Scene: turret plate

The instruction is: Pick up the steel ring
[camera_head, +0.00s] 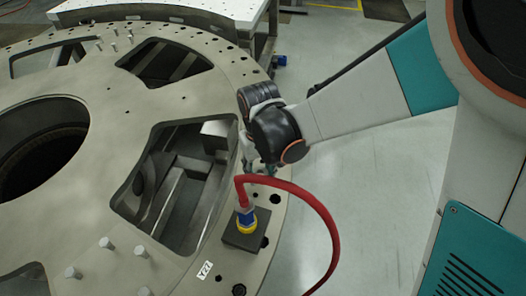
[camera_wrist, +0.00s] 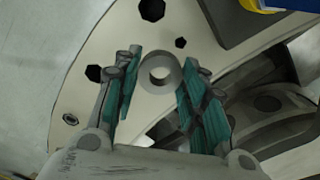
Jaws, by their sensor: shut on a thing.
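The steel ring (camera_wrist: 160,73) is a small grey ring with a round hole, seen face-on in the wrist view over the pale turret plate (camera_wrist: 90,120). My gripper (camera_wrist: 158,80) is shut on it, with one teal-padded finger on each side of the ring. I cannot tell whether the ring is clear of the plate. In the head view my gripper (camera_head: 258,168) points down over the plate's right rim, beside a rectangular opening. The ring cannot be made out there.
A dark block (camera_head: 245,236) with a yellow and blue fitting (camera_head: 245,220) stands on the plate near my gripper. A red hose (camera_head: 318,206) arches from it past my gripper. Several pegs (camera_head: 108,244) stand on the plate. Clear floor (camera_head: 360,160) lies right.

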